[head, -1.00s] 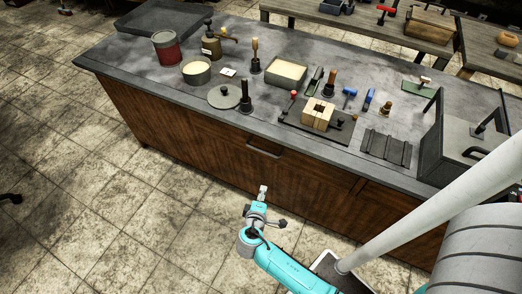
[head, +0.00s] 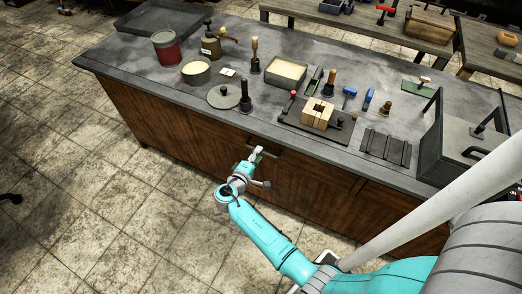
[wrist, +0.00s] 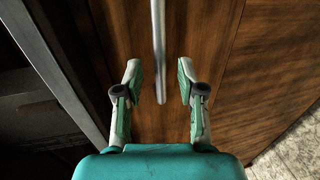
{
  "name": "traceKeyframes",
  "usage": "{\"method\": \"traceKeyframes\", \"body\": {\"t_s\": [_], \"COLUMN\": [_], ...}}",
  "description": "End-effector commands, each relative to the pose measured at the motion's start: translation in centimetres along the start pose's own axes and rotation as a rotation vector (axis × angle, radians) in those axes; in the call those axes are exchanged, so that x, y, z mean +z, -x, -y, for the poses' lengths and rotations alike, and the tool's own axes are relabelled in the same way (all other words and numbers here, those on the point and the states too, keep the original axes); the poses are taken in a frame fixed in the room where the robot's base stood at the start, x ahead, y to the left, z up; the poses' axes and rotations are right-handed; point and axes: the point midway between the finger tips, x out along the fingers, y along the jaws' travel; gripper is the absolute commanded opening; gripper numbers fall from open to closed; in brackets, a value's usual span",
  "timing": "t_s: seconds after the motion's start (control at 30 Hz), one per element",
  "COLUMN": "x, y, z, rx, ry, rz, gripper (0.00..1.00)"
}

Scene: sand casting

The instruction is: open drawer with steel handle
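The steel handle (head: 277,152) is a bar on the dark wooden drawer front (head: 302,172), just under the grey worktop. The drawer looks closed flush with the cabinet. My gripper (head: 257,152) is at the handle's left part and hides some of it in the head view. In the wrist view the handle (wrist: 158,45) runs down from the top edge and its end lies between the fingers. My gripper (wrist: 159,72) is open there, with a gap on both sides of the bar. I cannot tell how far the fingers are from the wood.
The worktop (head: 150,92) above bears a red can, pots, tools and a wooden block mould (head: 318,113). A dark metal box (head: 470,150) stands at its right end. The tiled floor (head: 110,215) to the left is clear.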

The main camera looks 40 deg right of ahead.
Motion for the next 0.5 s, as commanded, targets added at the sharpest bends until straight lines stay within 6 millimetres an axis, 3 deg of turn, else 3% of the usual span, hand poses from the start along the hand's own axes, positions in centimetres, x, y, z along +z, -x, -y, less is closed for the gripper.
{"method": "traceKeyframes", "body": {"t_s": [0.2, 0.5], "x": [0.1, 0.0], "y": [-2.6, -3.4], "z": [0.0, 0.0], "rx": [0.0, 0.0], "ry": [0.001, 0.001], "rz": [0.001, 0.0], "gripper": [0.39, 0.39]}}
